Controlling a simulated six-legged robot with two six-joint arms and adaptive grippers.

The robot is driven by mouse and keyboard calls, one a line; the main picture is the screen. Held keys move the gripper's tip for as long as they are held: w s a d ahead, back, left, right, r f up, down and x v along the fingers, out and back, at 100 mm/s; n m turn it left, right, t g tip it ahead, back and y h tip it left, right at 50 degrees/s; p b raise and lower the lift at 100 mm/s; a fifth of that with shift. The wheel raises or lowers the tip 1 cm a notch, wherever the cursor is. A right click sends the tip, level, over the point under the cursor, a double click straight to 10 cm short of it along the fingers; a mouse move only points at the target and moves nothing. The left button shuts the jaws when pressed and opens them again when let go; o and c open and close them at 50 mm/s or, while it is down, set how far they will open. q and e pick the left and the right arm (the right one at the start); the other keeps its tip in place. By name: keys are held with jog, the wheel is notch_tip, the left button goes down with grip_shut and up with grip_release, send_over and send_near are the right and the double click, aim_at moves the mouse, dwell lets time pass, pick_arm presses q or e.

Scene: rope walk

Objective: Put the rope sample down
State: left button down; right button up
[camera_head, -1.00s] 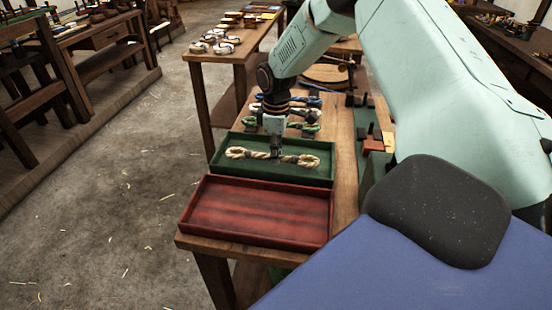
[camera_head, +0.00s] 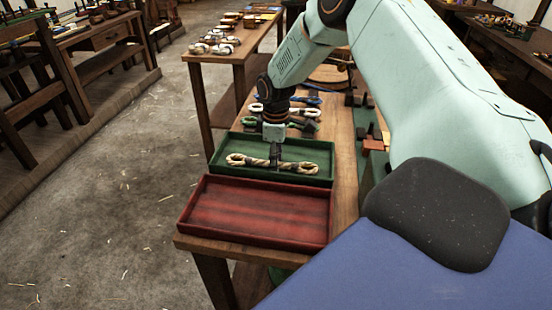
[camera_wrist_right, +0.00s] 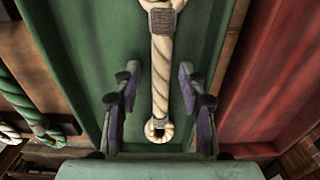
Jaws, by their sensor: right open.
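The rope sample (camera_head: 246,160) is cream twisted rope with looped ends and a dark binding. It lies in the green tray (camera_head: 326,152) on the wooden bench. My right gripper (camera_head: 274,163) is over the middle of the rope. In the right wrist view the rope sample (camera_wrist_right: 161,75) runs between the two fingers of my right gripper (camera_wrist_right: 155,100), with a gap on each side. The gripper is open. The fingers hide part of the rope in the head view. My left gripper is not in view.
An empty red tray (camera_head: 262,210) stands in front of the green tray at the bench's near end. More rope samples, one with green rope (camera_wrist_right: 28,110), lie behind the green tray. A second table (camera_head: 238,48) with small coils stands farther back. The concrete floor at left is open.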

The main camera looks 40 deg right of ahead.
notch_tip(320, 180, up, 12)
jog(key=p, duration=0.2)
jog(key=shift+r, duration=0.2)
dwell(0.3)
dwell(0.4)
